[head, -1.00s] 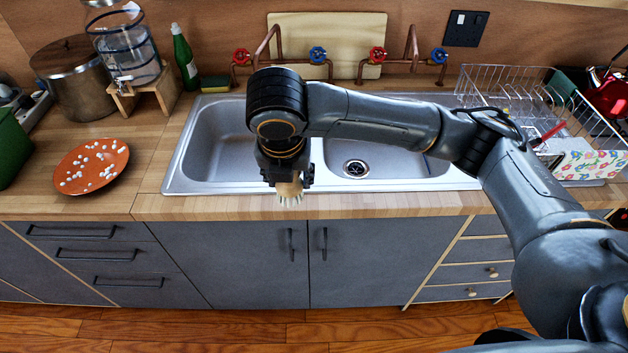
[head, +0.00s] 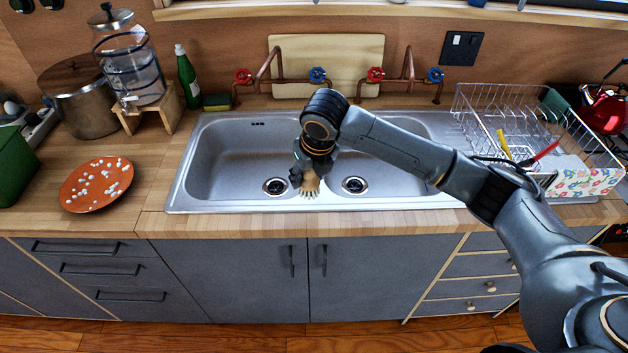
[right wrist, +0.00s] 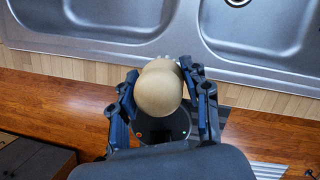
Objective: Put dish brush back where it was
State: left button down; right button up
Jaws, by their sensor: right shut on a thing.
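The dish brush (head: 311,183) has a pale wooden body and light bristles that point down. My right gripper (head: 303,176) is shut on it and holds it over the divider between the two sink basins in the head view. In the right wrist view the brush's round wooden top (right wrist: 158,88) sits between the two fingers of my right gripper (right wrist: 160,95). The double steel sink (head: 222,150) lies under and behind it. My left gripper is not in view.
A wire dish rack (head: 497,100) stands right of the sink. An orange plate with white bits (head: 97,184) lies at the left. A sponge (head: 217,102) and a green bottle (head: 187,78) stand behind the sink's left end, near copper taps (head: 318,77).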

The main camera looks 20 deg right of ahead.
aim_at(313, 185)
jog(key=shift+w+d+f, duration=0.35)
jog(key=shift+f, duration=0.2)
jog(key=shift+w+d+f, duration=0.3)
jog(key=shift+w+f, duration=0.05)
jog(key=shift+f, duration=0.2)
jog(key=f, duration=0.1)
jog(key=f+p, duration=0.2)
jog(key=shift+w+d, duration=0.2)
jog(key=shift+d, duration=0.05)
jog(key=shift+f, duration=0.45)
jog(key=shift+f, duration=0.1)
jog(key=o, duration=1.1)
jog(key=shift+o, duration=0.2)
jog(key=b+v, duration=0.2)
jog(key=v, duration=1)
